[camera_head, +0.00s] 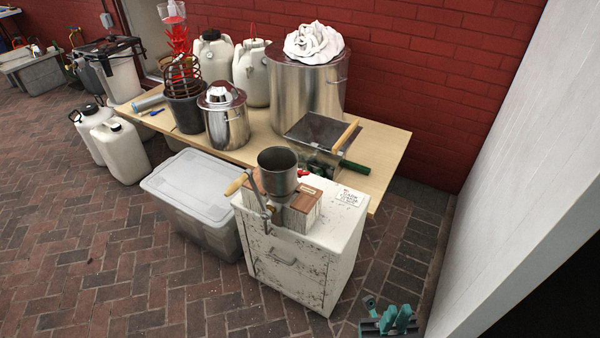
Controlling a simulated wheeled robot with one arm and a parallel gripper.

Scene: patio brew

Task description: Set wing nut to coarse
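A grain mill with a grey metal hopper (278,172) stands on a worn white cabinet (290,262). Its crank, with a wooden handle (236,183), is on the left of the hopper. A reddish-brown wooden block (305,204) is below the hopper. A small red part (303,172) shows just right of the hopper; I cannot tell whether it is the wing nut. The wing nut and its setting cannot be made out. A grey and teal piece (390,320) at the bottom edge looks like my gripper, low and apart from the mill. Its opening is unclear.
A white label (349,197) lies on the cabinet top. Behind is a wooden table (385,150) with a large steel pot (305,95), a smaller steel vessel (227,125) and jugs. A lidded plastic bin (193,180) stands left. A white wall (510,160) bounds the right. Brick floor is open front left.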

